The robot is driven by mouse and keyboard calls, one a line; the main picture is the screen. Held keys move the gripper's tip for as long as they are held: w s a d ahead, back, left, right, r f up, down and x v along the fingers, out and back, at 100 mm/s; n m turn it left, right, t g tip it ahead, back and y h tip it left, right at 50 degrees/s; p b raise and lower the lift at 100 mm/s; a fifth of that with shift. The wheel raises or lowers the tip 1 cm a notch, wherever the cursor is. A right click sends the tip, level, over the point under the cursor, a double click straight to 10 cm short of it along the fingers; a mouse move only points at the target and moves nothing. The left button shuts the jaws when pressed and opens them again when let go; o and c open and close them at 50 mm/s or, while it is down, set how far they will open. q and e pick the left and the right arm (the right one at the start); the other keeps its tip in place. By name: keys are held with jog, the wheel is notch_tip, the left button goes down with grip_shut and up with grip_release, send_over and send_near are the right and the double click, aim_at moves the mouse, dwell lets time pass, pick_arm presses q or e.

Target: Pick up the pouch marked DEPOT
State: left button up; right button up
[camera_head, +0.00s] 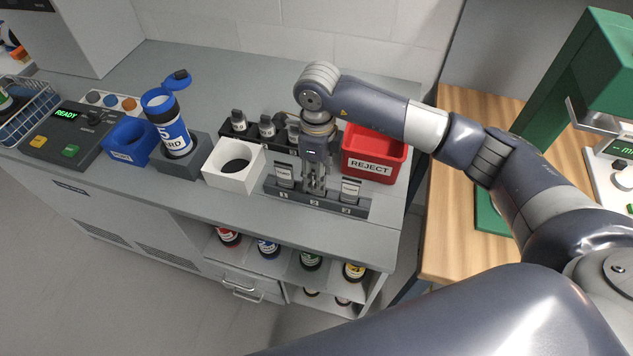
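A dark rack (318,201) with slots numbered 1, 2 and 3 stands near the counter's front edge. A small pale pouch (284,176) with a dark label stands in slot 1, and a similar pouch (350,189) stands in slot 3. Their print is too small to read, so I cannot tell which is marked DEPOT. My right gripper (315,187) points down at slot 2, between these two pouches. Its fingers hide the slot, and I cannot tell whether they hold a pouch. My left gripper is out of view.
A red REJECT bin (374,154) stands close right of my gripper. Small bottles (266,127) stand behind. Further left are a large blue-labelled bottle (176,138), a blue bin (131,143) and a READY panel (66,132).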

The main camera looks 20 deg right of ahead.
jog(key=f, duration=0.1)
jog(key=f+p, duration=0.1)
jog(key=f, duration=0.1)
jog(key=shift+w+f+p, duration=0.2)
jog(key=shift+w+p, duration=0.1)
jog(key=shift+p, duration=0.1)
jog(key=shift+f, duration=0.55)
jog(key=c, duration=0.3)
grip_shut()
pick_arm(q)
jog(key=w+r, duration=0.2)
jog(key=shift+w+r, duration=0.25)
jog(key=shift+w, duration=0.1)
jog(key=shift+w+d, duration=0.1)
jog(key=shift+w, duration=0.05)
